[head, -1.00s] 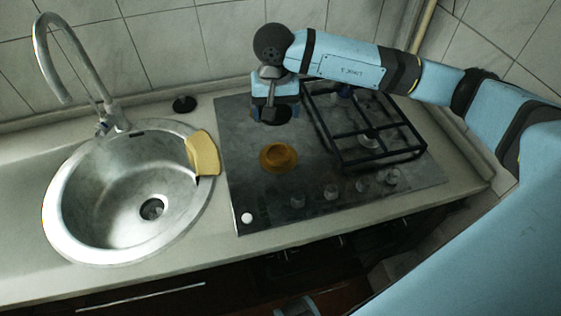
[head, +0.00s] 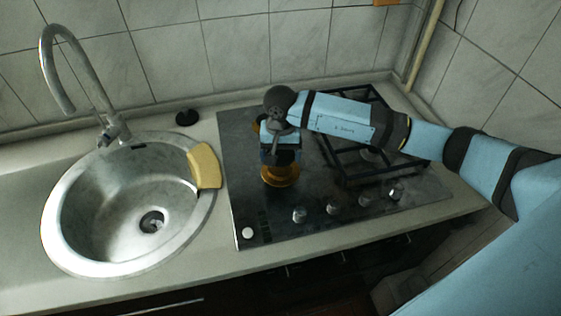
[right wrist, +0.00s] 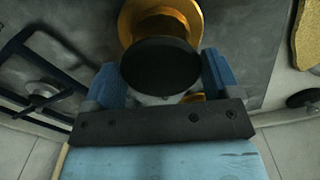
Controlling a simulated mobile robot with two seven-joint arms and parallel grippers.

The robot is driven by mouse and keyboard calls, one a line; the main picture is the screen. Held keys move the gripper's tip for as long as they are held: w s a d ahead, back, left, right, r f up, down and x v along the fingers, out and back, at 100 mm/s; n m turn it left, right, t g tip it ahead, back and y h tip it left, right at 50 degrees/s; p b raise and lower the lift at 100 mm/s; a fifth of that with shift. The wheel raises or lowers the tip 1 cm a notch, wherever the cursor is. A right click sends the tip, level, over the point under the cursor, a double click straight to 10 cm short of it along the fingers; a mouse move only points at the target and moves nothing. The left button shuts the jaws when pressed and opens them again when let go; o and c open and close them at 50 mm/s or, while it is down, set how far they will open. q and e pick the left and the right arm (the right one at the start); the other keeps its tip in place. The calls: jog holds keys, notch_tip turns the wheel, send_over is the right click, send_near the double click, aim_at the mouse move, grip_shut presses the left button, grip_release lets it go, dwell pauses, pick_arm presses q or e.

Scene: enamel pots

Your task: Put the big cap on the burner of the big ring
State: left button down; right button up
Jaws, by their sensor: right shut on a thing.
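The big cap (right wrist: 160,66), a round black disc, sits between the two blue fingers of my right gripper (right wrist: 163,82) in the right wrist view. My right gripper (head: 281,157) is shut on it. In the head view the gripper hides most of the cap and hovers at the front brass burner (head: 281,175). That wide brass ring also shows in the right wrist view (right wrist: 194,14), partly covered by the cap. I cannot tell whether the cap touches the burner. My left gripper is not in view.
A smaller brass burner (head: 256,124) lies behind, partly hidden. A black grate (head: 372,170) covers the hob's right side. Knobs (head: 333,207) line the front. A small black cap (head: 187,118) and a yellow sponge (head: 204,166) are by the sink (head: 62,235).

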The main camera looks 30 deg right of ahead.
aim_at(280, 155)
jog(key=shift+f, duration=2.1)
jog(key=shift+f, duration=0.15)
jog(key=o, duration=0.8)
jog(key=shift+o, duration=0.2)
jog(key=shift+r, duration=0.5)
notch_tip(280, 155, up, 11)
jog(key=shift+r+b, duration=0.2)
jog(key=shift+b, duration=0.4)
